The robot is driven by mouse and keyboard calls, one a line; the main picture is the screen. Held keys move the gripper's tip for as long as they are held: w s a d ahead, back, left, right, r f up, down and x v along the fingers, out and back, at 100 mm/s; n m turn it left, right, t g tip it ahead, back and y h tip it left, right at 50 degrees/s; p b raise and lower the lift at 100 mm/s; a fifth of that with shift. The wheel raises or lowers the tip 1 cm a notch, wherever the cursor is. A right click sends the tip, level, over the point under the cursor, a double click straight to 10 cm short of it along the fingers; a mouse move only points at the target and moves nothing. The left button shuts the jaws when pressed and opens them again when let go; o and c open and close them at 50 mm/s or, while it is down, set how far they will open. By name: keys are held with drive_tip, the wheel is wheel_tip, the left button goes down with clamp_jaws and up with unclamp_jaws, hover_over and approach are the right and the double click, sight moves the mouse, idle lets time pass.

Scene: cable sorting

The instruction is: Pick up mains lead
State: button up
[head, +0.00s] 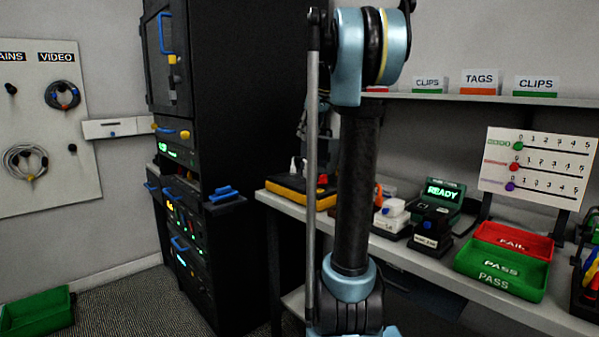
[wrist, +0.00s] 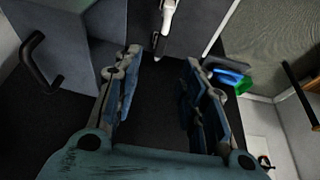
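I cannot tell for sure which thing is the mains lead. In the head view, a dark coiled cable (head: 62,95) hangs on the pegboard (head: 70,130) at far left, under the VIDEO sign. A pale coiled cable (head: 25,163) hangs lower left on the same board. A small black peg or plug (head: 11,88) is under a cut-off sign reading "AINS". My gripper (wrist: 161,60) shows in the wrist view, fingers spread apart with nothing between them. It is out of frame in the head view, and no cable shows near it.
A black equipment rack (head: 235,130) with blue handles stands left of centre. The bench (head: 395,262) at right holds a READY device (head: 441,193), a red FAIL tray (head: 513,240) and a green PASS tray (head: 503,270). A green bin (head: 37,313) lies at lower left. Carpet is open before the rack.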

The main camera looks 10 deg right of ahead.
sight(299, 160)
drive_tip(key=x, duration=1.3)
drive_tip(key=shift+w+a+f, duration=0.1)
drive_tip(key=shift+w+f, duration=0.05)
drive_tip(key=shift+f, duration=0.05)
clamp_jaws()
